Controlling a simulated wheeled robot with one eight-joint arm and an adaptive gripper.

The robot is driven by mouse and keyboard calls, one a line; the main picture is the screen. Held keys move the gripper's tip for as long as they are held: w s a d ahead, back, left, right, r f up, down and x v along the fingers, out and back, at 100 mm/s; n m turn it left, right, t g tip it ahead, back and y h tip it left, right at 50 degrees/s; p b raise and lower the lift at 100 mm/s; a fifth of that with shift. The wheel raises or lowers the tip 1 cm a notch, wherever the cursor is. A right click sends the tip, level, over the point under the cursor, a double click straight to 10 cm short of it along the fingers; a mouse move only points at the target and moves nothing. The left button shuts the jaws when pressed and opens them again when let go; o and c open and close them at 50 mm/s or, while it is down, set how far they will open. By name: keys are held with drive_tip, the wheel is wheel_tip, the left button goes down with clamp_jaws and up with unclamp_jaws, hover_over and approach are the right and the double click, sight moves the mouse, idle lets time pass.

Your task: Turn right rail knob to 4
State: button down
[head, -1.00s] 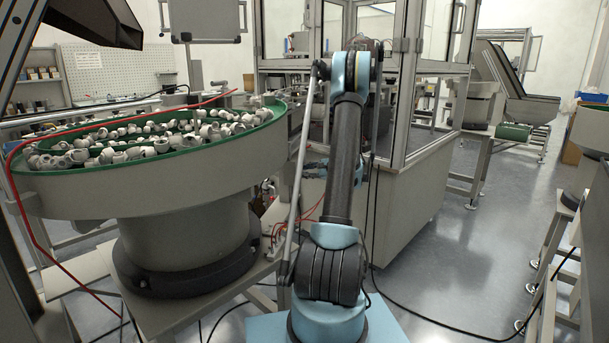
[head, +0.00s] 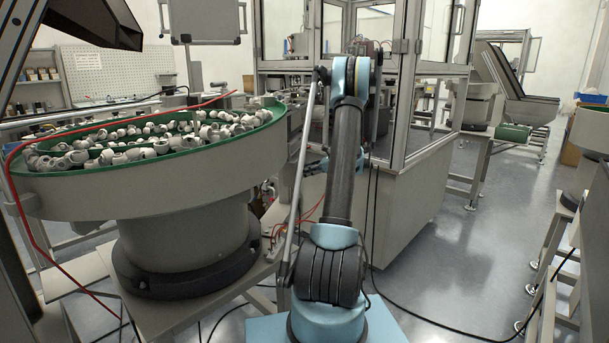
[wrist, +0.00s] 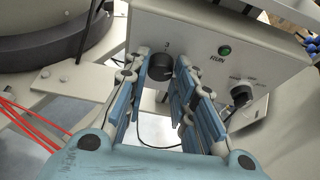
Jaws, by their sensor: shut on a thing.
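In the wrist view a black round knob (wrist: 160,67) sits on the front of a light grey control box (wrist: 207,62), with a small mark above it. My gripper (wrist: 163,74) has its blue fingers on both sides of this knob and is shut on it. The number the knob points to cannot be read. A second black knob (wrist: 241,94) with small labels around it is on the same box, to the right. In the head view my gripper and the knobs are hidden behind my arm and the machinery.
A green lamp (wrist: 224,50) marked RUN is on the box. Red tubes (wrist: 28,127) run at the left of the wrist view. In the head view a bowl feeder (head: 165,180) full of white caps stands left, and a framed glass-walled cell (head: 425,160) right of my arm.

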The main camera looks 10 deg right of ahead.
drive_tip(key=shift+f+m+g, duration=0.15)
drive_tip(key=shift+m+g, duration=0.25)
drive_tip(key=c, duration=1.3)
unclamp_jaws()
drive_tip(key=shift+c, duration=0.2)
drive_tip(key=v, duration=1.2)
drive_tip(key=shift+f, duration=0.15)
